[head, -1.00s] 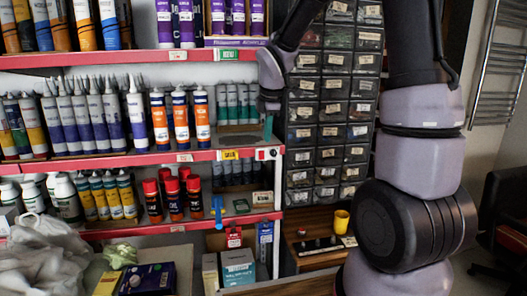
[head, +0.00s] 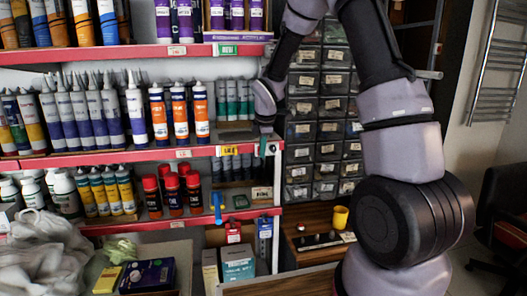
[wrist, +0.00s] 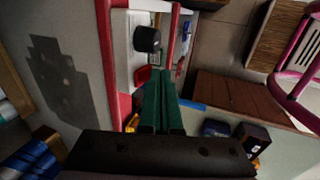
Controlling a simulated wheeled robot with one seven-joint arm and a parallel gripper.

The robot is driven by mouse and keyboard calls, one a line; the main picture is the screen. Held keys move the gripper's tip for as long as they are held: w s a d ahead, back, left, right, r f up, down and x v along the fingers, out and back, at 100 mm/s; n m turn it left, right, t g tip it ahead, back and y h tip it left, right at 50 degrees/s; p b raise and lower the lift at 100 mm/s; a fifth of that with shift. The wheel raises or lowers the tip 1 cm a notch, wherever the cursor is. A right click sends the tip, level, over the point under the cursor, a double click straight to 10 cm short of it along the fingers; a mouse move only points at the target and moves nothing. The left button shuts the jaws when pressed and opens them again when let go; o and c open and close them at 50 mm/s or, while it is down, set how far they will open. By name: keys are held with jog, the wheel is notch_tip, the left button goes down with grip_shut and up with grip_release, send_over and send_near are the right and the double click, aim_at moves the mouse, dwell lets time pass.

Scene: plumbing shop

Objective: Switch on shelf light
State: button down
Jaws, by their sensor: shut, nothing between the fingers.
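A white switch plate (wrist: 137,52) sits on the red front edge of the middle shelf, at its right end. In the wrist view it carries a black round knob (wrist: 147,40) and a red rocker (wrist: 142,76). In the head view the plate (head: 272,148) is partly hidden by my gripper. My gripper (head: 263,148) points down in front of it. In the wrist view its green fingers (wrist: 163,78) are shut and empty, their tips close beside the red rocker. I cannot tell whether they touch it, or which way the rocker is set.
Shelves of cartridges and cans fill the left, with red cans (head: 172,192) below the switch's shelf. A drawer cabinet (head: 318,120) stands just right of the shelf end. A yellow cup (head: 340,217) stands on the wooden counter (head: 310,250) below.

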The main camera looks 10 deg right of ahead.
jog(key=shift+w+f, duration=0.1)
jog(key=shift+w, duration=0.15)
dwell(0.4)
jog(key=shift+r, duration=0.85)
